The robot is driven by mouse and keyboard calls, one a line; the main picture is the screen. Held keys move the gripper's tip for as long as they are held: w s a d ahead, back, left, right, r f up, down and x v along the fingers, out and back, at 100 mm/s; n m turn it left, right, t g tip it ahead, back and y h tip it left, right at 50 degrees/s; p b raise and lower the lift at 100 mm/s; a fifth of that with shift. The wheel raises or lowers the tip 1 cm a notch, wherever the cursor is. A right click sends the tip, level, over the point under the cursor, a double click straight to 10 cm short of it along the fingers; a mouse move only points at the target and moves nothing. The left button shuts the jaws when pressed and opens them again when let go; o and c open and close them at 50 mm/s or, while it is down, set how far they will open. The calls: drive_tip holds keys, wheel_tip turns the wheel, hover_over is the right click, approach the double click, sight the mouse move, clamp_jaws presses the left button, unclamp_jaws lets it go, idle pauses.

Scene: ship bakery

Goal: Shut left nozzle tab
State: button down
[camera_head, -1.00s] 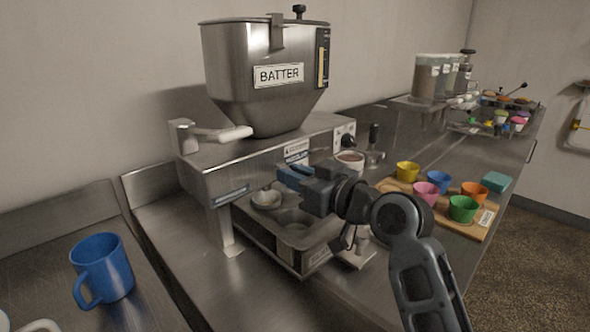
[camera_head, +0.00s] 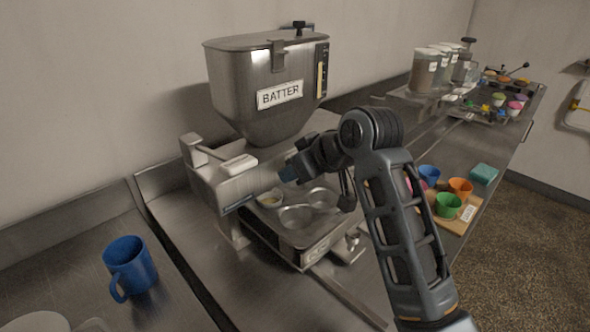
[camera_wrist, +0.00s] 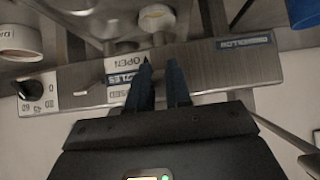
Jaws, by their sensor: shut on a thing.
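The batter depositor (camera_head: 232,180) is a steel machine with a hopper labelled BATTER (camera_head: 270,115) on top. My gripper (camera_head: 288,172) is at its front face, above the muffin tin. In the wrist view my gripper's two dark fingers (camera_wrist: 158,72) are close together with a narrow gap, against the front panel (camera_wrist: 205,70). They cover part of the label about nozzles open and closed (camera_wrist: 122,77), between the dial and the nameplate. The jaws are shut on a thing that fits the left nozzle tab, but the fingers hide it. The tab's position cannot be told.
A muffin tin (camera_head: 312,240) sits under the machine; its left-hand cup holds something pale. A blue mug (camera_head: 131,266) stands on the left counter. Coloured cups on a board (camera_head: 465,215) stand to the right, partly behind my arm. A dial (camera_wrist: 30,88) is on the machine's front.

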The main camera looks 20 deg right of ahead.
drive_tip(key=shift+w+r+g, duration=0.1)
drive_tip(key=shift+r+g, duration=0.05)
drive_tip(key=shift+g, duration=0.25)
idle(0.3)
drive_tip(key=c, duration=1)
unclamp_jaws()
drive_tip(key=shift+c, duration=0.2)
drive_tip(key=shift+r, duration=0.1)
drive_tip(key=b+v, duration=0.1)
drive_tip(key=v, duration=0.6)
drive_tip(key=shift+r, duration=0.35)
drive_tip(key=shift+a, duration=0.1)
